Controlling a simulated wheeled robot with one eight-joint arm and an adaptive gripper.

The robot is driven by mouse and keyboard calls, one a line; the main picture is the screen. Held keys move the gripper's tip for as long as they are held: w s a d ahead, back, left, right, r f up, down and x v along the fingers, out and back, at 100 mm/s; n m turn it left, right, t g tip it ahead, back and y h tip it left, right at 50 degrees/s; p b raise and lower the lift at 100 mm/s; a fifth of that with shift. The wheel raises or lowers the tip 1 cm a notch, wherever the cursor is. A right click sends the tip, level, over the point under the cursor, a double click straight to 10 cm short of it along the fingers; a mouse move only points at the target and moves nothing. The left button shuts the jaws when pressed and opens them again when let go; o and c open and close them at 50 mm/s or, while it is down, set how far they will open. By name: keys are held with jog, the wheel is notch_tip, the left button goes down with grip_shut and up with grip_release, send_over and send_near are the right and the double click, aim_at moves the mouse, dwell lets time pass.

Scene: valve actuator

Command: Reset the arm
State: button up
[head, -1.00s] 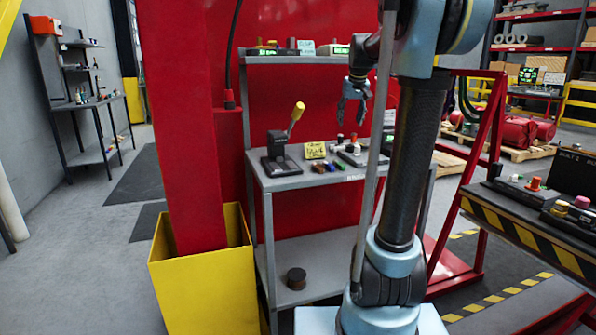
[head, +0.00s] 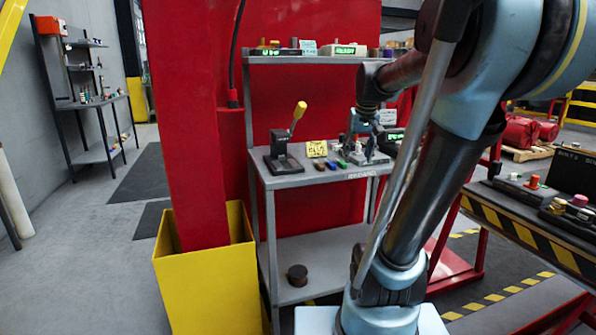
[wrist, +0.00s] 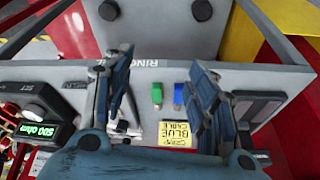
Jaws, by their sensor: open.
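My gripper (head: 362,142) is over the right part of the grey workbench (head: 320,178) in the head view, its fingers pointing down. In the wrist view its two blue fingers (wrist: 160,68) are wide apart with nothing held between them. A green piece (wrist: 157,95), a blue piece (wrist: 178,95) and a yellow sign reading "BLUE CABLE" (wrist: 178,134) show below, between the fingers. I cannot tell how far above the bench the tips are. My arm leans from the lower right and hides the bench's right end.
A lever device with a yellow knob (head: 299,110) stands on the bench's left side. A meter reading "500 ohm" (wrist: 40,130) shows at left in the wrist view. A red post in a yellow bin (head: 205,280) stands left of the bench. A striped table (head: 530,235) stands at right.

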jog(key=s+f+g, duration=0.1)
jog(key=s+f, duration=1.9)
jog(key=s, duration=0.2)
jog(key=shift+s+a+m, duration=0.15)
jog(key=shift+a+m, duration=0.15)
jog(key=shift+f, duration=0.1)
